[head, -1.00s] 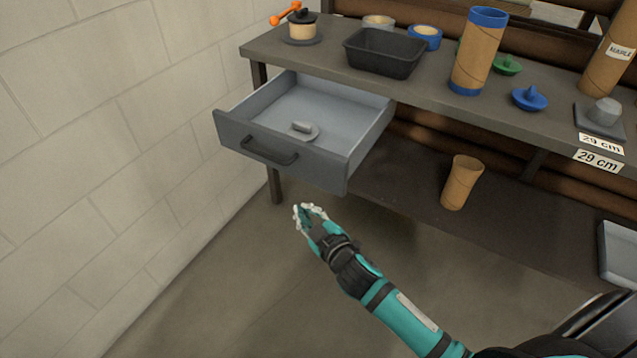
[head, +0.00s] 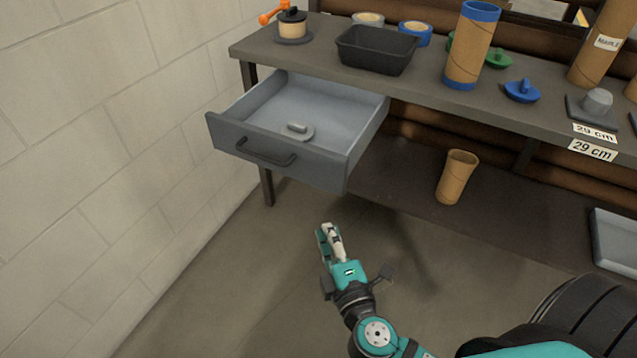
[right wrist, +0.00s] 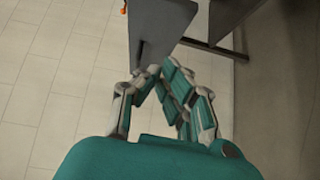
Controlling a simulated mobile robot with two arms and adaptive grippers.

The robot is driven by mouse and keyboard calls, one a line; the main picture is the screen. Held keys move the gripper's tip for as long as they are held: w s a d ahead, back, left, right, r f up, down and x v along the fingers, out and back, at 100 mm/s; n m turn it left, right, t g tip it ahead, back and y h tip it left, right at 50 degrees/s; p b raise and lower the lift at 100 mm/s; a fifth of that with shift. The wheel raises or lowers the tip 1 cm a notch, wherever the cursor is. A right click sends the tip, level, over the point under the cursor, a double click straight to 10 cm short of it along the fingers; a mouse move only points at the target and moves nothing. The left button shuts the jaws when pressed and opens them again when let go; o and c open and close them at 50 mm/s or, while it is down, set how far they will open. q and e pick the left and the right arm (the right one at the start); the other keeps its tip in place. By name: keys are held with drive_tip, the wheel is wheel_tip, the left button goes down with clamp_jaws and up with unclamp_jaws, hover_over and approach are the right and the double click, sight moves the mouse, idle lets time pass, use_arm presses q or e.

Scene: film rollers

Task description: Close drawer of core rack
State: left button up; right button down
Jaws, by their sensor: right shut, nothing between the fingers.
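The grey drawer (head: 230,137) of the core rack (head: 262,55) is pulled out at the rack's left end, with a dark bar handle (head: 266,152) on its front. A small grey plug (head: 296,131) lies inside it. My right gripper (head: 328,232) is in front of and below the drawer front, apart from it, with its fingers shut and empty. In the right wrist view its fingers (right wrist: 162,85) come together near a grey panel (right wrist: 158,30), which looks like the drawer front. My left gripper is not in view.
The rack top holds a black tray (head: 376,50), an orange-handled tool (head: 291,22), a cardboard tube with blue ends (head: 471,45) and a blue cap (head: 522,90). A short tube (head: 456,177) stands on the lower shelf. A block wall (head: 90,150) is close on the left. Floor before the drawer is clear.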

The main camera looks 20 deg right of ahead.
drive_tip(key=r, duration=0.1)
drive_tip(key=p, duration=0.1)
approach(314, 169)
drive_tip(key=w+a, duration=0.2)
drive_tip(key=w, duration=0.1)
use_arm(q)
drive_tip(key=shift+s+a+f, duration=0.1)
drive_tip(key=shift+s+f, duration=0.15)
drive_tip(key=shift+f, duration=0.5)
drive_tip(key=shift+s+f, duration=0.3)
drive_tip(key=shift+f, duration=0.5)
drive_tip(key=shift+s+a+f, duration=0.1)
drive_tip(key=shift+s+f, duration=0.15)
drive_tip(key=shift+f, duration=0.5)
use_arm(e)
drive_tip(key=shift+w+d+f+n+t, duration=0.1)
drive_tip(key=shift+w+d+n+t, duration=0.1)
drive_tip(key=shift+w+d, duration=0.4)
drive_tip(key=shift+w+d+f+n+t, duration=0.1)
drive_tip(key=shift+w+d+f+n, duration=0.1)
drive_tip(key=shift+w+d, duration=0.4)
drive_tip(key=shift+s+d, duration=0.2)
